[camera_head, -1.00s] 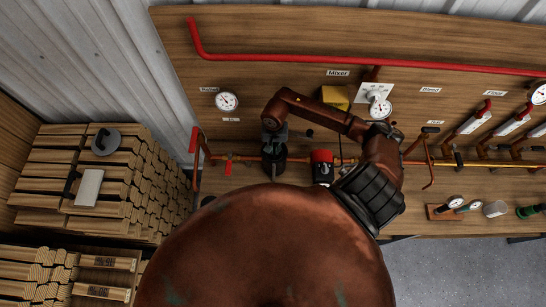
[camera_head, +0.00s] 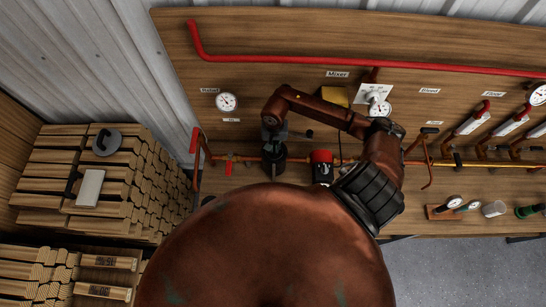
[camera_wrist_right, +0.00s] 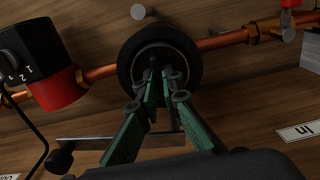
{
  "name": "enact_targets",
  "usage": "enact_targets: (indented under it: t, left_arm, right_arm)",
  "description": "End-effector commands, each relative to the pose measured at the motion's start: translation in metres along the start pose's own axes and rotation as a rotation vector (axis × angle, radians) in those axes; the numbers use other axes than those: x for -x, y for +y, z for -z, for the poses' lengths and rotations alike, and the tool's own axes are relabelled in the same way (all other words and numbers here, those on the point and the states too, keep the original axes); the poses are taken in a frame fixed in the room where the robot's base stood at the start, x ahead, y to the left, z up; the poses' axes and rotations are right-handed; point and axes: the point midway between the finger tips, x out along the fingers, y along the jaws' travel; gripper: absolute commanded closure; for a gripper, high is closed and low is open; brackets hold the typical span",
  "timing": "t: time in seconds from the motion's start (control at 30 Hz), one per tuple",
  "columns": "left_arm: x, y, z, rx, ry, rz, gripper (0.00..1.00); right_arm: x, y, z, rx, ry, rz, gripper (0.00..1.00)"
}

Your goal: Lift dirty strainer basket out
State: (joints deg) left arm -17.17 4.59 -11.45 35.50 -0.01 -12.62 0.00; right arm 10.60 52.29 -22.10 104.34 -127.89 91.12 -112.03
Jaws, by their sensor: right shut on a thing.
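The strainer housing (camera_wrist_right: 128,65) is a dark round body with an open ring, set in the copper pipe line in the right wrist view. It also shows as a dark shape on the pipe under my arm in the camera head view (camera_head: 274,167). My right gripper (camera_wrist_right: 160,78) has green fingers that reach into the ring. They are shut on a small dark part at its middle, which I take for the strainer basket. Most of the basket is hidden by the fingers and the shadow in the ring. My left gripper is not in view.
A red and black pump (camera_head: 321,168) with a dial sits close to the right of the strainer housing. A red-handled valve (camera_head: 195,140) is at left. Gauges and more valves line the wooden board (camera_head: 270,80).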

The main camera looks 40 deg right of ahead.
Motion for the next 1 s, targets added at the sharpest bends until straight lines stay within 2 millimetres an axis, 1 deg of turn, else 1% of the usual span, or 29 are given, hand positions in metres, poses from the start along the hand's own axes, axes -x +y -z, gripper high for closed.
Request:
enact_targets:
  t: [1.0]
  left_arm:
    - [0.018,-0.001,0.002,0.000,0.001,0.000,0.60]
  right_arm:
    - [0.040,0.000,0.000,-0.001,0.000,0.000,1.00]
